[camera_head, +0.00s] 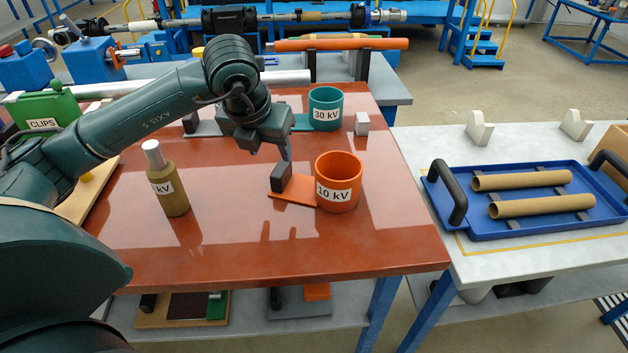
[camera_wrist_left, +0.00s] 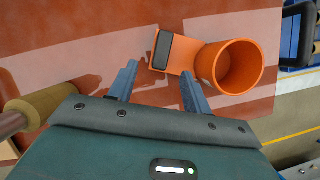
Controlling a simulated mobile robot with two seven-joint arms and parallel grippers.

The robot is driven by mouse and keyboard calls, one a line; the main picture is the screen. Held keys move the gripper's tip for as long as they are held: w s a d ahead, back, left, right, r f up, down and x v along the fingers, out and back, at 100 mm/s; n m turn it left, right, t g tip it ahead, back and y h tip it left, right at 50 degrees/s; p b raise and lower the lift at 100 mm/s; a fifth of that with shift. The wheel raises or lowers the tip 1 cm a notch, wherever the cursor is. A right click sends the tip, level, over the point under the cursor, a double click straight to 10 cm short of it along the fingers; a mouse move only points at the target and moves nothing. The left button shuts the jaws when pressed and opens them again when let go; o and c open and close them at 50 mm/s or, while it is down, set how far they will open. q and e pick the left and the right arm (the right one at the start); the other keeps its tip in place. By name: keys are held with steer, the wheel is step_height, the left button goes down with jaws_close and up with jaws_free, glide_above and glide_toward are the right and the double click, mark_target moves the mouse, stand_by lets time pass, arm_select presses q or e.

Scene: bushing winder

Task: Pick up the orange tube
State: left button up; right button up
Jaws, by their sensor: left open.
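An orange tube (camera_head: 338,185) labelled 10 kV stands upright, open end up, near the right side of the red-brown table. An orange plate (camera_head: 296,195) with a dark block (camera_head: 281,177) on it lies against the tube's left side. In the left wrist view the orange tube (camera_wrist_left: 238,66) lies to the right of the jaws, beside the plate (camera_wrist_left: 178,62). My left gripper (camera_head: 271,152) is open and empty, above and to the left of the tube. In the left wrist view its fingers (camera_wrist_left: 158,76) point towards the plate. My right gripper is not in view.
A teal 30 kV tube (camera_head: 325,108) stands behind, near a small white block (camera_head: 362,124). An olive-brown kV bushing (camera_head: 167,180) stands at left. A long orange rod (camera_head: 340,44) rests on supports behind. A blue tray (camera_head: 530,222) with brown tubes is at right. The table's front is clear.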

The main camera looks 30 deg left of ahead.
mark_target(280, 168)
arm_select(q)
steer(key=x, duration=0.9)
steer(key=shift+w+d+p, duration=0.1)
steer(key=shift+d+p, duration=0.1)
steer(key=shift+p, duration=0.2)
steer(key=shift+r, duration=0.1)
steer(key=shift+c, duration=0.3)
jaws_close()
